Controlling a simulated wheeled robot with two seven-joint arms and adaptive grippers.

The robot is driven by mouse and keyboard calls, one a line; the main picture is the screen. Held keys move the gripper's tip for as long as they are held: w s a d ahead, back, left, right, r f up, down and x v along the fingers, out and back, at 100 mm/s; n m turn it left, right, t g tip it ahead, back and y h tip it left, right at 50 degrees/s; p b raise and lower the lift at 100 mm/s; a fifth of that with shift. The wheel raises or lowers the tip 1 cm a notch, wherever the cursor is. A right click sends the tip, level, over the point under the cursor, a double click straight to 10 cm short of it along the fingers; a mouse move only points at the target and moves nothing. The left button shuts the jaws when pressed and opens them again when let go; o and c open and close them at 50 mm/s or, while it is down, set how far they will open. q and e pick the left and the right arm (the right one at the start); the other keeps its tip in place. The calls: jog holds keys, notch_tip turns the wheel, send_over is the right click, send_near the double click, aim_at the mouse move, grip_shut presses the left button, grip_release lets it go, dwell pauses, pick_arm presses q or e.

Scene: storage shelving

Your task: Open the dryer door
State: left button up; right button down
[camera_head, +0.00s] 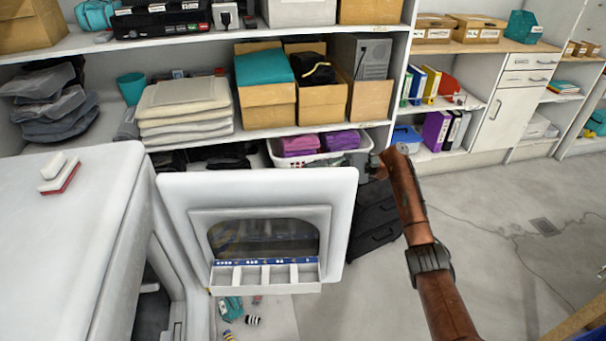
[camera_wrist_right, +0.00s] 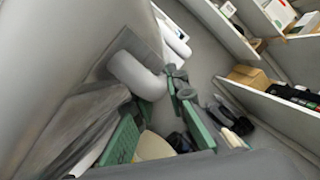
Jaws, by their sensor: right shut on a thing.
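The white dryer (camera_head: 65,215) fills the left of the head view. The right wrist view shows green finger parts around a pale curved piece (camera_wrist_right: 138,76), whose identity is hard to tell. My left gripper is not in view.
A white and red block (camera_head: 60,178) lies on the dryer top. Shelves behind hold cardboard boxes (camera_head: 265,100), folded cloths (camera_head: 185,105) and a white basket (camera_head: 318,158). Dark cases (camera_head: 375,220) stand right behind the door.

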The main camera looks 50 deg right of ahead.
jog(key=shift+f, duration=0.15)
jog(key=c, duration=2.2)
grip_release()
jog(key=shift+d, duration=0.15)
jog(key=shift+a, duration=0.2)
jog(key=shift+d, duration=0.25)
jog(key=v, duration=0.7)
jog(key=shift+s+d, duration=0.1)
jog(key=shift+s, duration=0.1)
